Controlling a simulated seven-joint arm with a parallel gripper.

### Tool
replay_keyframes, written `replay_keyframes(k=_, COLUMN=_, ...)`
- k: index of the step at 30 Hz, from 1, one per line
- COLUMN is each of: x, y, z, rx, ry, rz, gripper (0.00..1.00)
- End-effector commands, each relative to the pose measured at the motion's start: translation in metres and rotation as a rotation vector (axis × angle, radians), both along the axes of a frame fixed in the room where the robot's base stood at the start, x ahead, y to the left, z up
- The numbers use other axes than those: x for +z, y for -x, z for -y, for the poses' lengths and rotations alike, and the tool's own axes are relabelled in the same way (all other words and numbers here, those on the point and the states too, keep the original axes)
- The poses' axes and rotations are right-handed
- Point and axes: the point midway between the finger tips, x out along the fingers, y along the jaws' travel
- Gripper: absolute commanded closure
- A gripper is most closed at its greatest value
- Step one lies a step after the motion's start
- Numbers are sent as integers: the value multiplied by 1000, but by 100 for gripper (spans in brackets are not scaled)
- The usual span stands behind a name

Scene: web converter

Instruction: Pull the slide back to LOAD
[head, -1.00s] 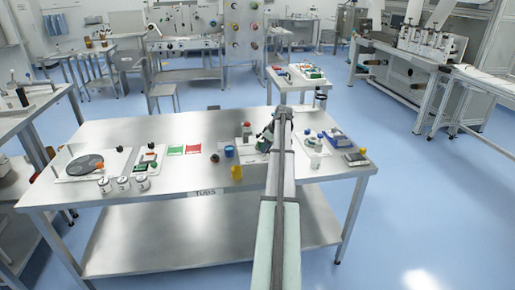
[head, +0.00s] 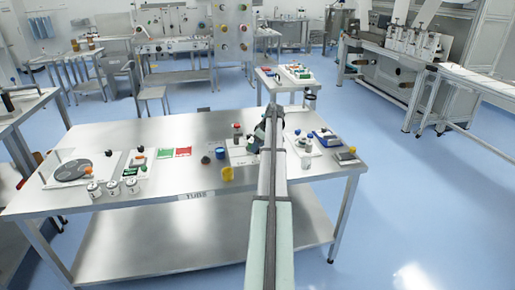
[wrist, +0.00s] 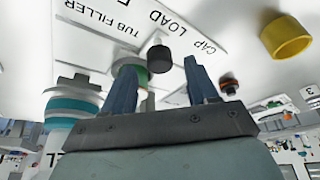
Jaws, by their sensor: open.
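My gripper (wrist: 162,72) is open. In the wrist view its two blue fingers appear on either side of the knob, but contact is not visible. In the head view my arm hides the fingertips.
A yellow ring (wrist: 286,38) lies near the plate, also in the head view (head: 227,174). A white-and-teal cylinder (wrist: 72,108) is left of the fingers. Blue (head: 220,152) and black (head: 205,160) round pieces sit left of the plate.

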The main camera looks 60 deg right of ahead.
Motion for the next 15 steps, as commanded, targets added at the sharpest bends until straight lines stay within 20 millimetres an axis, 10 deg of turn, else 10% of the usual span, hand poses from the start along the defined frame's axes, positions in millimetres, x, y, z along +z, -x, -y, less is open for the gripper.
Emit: replay_keyframes(k=15, x=89, y=37, z=0, rx=0, ry=1, rz=1, gripper=42)
